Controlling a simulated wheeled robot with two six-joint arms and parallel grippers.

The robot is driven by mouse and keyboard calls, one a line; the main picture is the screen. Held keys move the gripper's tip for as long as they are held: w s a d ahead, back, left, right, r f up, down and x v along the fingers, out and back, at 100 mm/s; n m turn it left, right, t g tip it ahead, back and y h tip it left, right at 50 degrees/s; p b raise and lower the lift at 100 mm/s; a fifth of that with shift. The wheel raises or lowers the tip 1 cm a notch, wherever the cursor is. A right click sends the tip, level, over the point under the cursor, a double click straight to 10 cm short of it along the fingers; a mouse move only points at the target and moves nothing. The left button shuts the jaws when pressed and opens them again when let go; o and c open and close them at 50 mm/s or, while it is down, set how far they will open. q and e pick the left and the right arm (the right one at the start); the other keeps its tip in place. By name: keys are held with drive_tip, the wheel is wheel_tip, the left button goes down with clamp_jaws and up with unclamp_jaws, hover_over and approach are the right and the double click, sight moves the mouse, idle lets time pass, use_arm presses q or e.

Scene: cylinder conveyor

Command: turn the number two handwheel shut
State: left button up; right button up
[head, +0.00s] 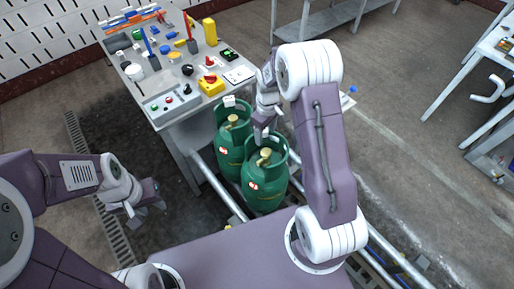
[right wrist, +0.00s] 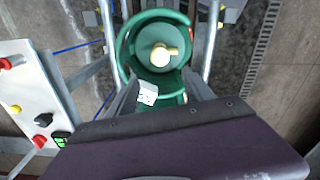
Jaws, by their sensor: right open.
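Two green gas cylinders stand upright between rails: a rear one (head: 229,150) and a front one (head: 264,190). Each has a collar around a brass-coloured valve top; the front valve (head: 265,155) is partly beside my gripper. My right gripper (head: 262,132) is open and empty, above the front cylinder's collar. In the right wrist view, a green collar rings a pale round valve top (right wrist: 161,56), with a white tag (right wrist: 148,94) near my fingers; its marking is too small to read. My left gripper (head: 143,207) hangs low at the left, away from the cylinders; its jaws are unclear.
A workbench (head: 165,110) with tools, a yellow box (head: 211,86) and a button panel stands behind and left of the cylinders. Metal rails (head: 218,187) flank the cylinders. A floor grate (head: 95,190) lies at left. Another bench stands at far right.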

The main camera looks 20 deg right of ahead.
sight(266, 152)
drive_tip(key=f, duration=1)
drive_tip(key=shift+s+d+f, duration=0.1)
drive_tip(key=shift+s+d, duration=0.1)
drive_tip(key=shift+s, duration=0.2)
clamp_jaws()
drive_tip(key=shift+m, duration=0.3)
